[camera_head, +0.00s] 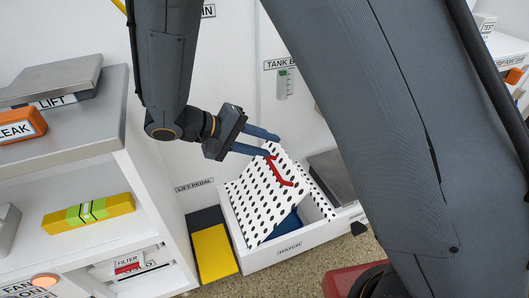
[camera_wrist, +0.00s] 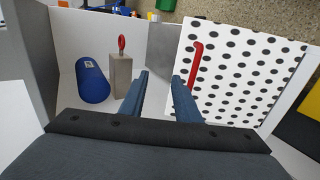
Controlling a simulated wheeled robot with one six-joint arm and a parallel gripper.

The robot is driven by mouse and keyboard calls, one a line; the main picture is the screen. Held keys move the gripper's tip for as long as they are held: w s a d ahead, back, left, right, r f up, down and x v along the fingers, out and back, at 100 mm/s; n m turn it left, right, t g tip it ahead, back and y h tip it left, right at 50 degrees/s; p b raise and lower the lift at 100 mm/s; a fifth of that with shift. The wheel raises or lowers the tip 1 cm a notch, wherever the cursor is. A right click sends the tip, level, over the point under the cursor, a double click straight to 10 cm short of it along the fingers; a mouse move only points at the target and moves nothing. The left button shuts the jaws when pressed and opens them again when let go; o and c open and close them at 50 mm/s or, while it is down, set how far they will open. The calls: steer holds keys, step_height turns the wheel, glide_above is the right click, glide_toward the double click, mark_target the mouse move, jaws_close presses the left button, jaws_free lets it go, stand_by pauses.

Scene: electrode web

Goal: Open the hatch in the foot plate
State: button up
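The hatch is a white plate with black dots (camera_head: 262,190) and a red handle (camera_head: 279,172). It stands raised and tilted over a white box (camera_head: 262,258) with a label on its front. In the wrist view the dotted plate (camera_wrist: 235,75) fills the right side, with its red handle (camera_wrist: 196,62) beside the right finger. My gripper (camera_head: 272,145) is open, its fingers apart at the plate's upper edge by the handle. In the wrist view nothing shows between the fingertips (camera_wrist: 160,76). I cannot tell whether the right finger touches the handle.
In the wrist view a blue cylinder (camera_wrist: 92,80) and a grey block (camera_wrist: 120,76) with a red loop (camera_wrist: 121,43) stand in the box opening. A yellow pedal (camera_head: 214,252) lies left of the box, next to a grey shelf unit (camera_head: 75,150). A white wall rises behind.

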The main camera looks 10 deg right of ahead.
steer(key=shift+r, duration=0.55)
steer(key=c, duration=0.4)
steer(key=shift+s+d+m+p, duration=0.1)
steer(key=shift+d+m+p, duration=0.1)
steer(key=shift+m+p, duration=0.4)
jaws_close()
steer(key=m+g+y+p, duration=0.2)
steer(key=m+y+p, duration=0.6)
steer(key=m, duration=0.9)
glide_above(279, 166)
steer(key=a, duration=0.2)
steer(key=x, duration=0.2)
steer(key=a+x, duration=0.1)
steer(key=x, duration=0.2)
steer(key=s+x, duration=0.1)
steer(key=x, duration=0.2)
steer(key=shift+a+f, duration=0.3)
steer(key=shift+f, duration=0.1)
